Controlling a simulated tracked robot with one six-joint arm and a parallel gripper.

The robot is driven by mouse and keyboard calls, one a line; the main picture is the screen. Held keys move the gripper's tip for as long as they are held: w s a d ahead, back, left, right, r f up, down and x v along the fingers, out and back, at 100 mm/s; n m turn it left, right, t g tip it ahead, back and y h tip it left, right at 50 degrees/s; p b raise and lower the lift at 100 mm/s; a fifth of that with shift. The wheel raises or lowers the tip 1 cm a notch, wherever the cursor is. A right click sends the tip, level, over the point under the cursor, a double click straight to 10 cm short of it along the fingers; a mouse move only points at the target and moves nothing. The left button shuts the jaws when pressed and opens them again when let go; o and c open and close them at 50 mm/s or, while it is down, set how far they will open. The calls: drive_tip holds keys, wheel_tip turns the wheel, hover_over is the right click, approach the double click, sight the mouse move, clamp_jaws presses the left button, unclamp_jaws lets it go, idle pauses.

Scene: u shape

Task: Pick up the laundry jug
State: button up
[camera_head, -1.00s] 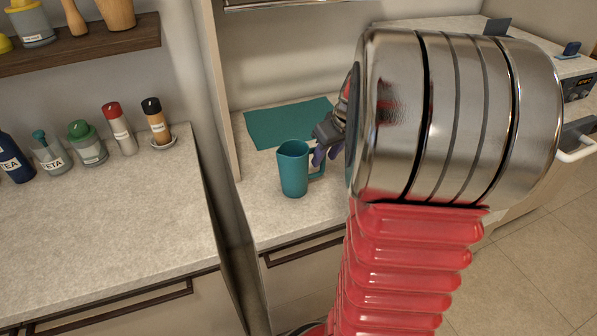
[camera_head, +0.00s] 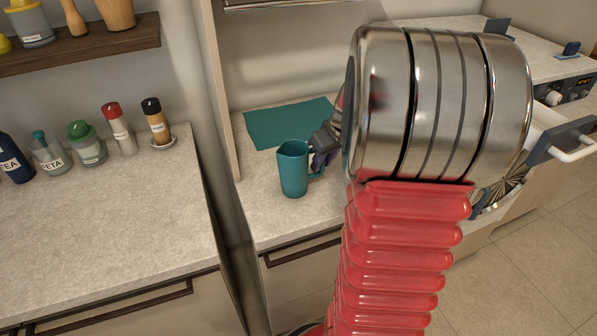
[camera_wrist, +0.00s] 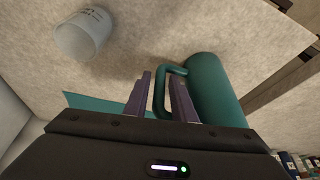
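The laundry jug (camera_head: 293,170) is a teal, upright vessel on the counter, with its handle toward my gripper (camera_head: 322,150). In the wrist view the jug (camera_wrist: 213,88) lies right of centre, and its looped handle (camera_wrist: 160,92) shows between my two purple fingers. My gripper (camera_wrist: 162,92) is open, with one finger on each side of the handle's bar. The right finger sits between the handle bar and the jug's body. Whether either finger touches the handle is not clear. In the head view my arm hides part of the gripper.
A teal mat (camera_head: 288,122) lies behind the jug. A white printed container (camera_wrist: 83,34) stands nearby in the wrist view. Labelled bottles (camera_head: 88,143) line the left counter, past a vertical panel (camera_head: 222,100). The counter (camera_head: 265,225) in front of the jug is clear.

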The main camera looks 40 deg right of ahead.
clamp_jaws()
idle(0.3)
drive_tip(key=shift+r, duration=0.3)
idle(0.3)
drive_tip(key=shift+r, duration=4.75)
